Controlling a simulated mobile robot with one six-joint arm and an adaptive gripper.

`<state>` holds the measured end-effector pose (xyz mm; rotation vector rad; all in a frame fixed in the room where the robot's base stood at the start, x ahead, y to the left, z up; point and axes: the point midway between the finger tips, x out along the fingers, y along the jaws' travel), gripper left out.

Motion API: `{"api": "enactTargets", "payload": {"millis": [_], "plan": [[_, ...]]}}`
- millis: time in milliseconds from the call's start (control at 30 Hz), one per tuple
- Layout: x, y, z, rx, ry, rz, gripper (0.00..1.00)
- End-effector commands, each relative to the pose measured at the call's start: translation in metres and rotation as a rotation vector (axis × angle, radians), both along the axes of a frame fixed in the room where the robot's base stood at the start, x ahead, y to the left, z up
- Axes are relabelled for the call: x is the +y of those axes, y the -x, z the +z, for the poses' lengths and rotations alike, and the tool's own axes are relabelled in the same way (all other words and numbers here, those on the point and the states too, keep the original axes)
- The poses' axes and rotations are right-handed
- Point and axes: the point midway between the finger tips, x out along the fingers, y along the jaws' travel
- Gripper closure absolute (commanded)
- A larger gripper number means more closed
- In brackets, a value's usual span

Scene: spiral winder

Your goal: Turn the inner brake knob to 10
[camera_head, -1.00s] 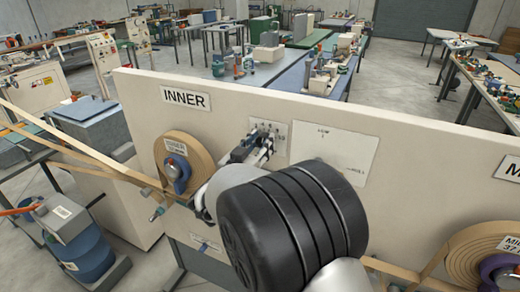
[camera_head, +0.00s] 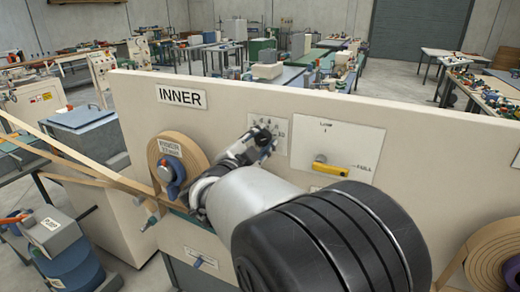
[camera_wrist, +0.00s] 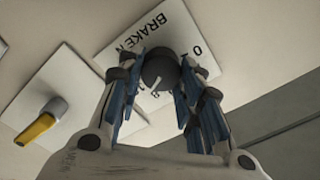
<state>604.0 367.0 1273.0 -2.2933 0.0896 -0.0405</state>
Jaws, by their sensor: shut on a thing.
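The inner brake knob (camera_wrist: 160,69) is a dark round knob with a white pointer mark, on a white plate (camera_wrist: 143,30) lettered BRAKE in the wrist view. The knob also shows small in the head view (camera_head: 263,138), below and right of the INNER sign (camera_head: 181,97). My gripper (camera_wrist: 161,80) has one finger on each side of the knob and is shut on it. The pointer mark slants toward the lower left in the wrist view. The fingers cover parts of the scale, and I cannot read the setting.
A yellow-handled lever (camera_head: 331,169) sits on a white plate right of the knob in the head view. A tan tape roll (camera_head: 189,151) is mounted at left, with tape running off leftward. Another roll (camera_head: 489,246) is at the right edge.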

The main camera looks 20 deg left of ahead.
Motion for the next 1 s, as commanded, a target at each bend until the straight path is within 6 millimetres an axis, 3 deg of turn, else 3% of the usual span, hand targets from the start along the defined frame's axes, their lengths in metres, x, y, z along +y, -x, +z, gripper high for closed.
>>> {"api": "enactTargets", "payload": {"millis": [400, 967, 1000], "plan": [[-0.0005, -0.0001, -0.0017, -0.015, -0.190, 0.000, 0.90], [-0.0007, 0.0000, -0.0006, -0.016, -0.217, -0.001, 0.90], [-0.0007, 0.0000, -0.0006, -0.016, -0.217, -0.001, 0.65]]}}
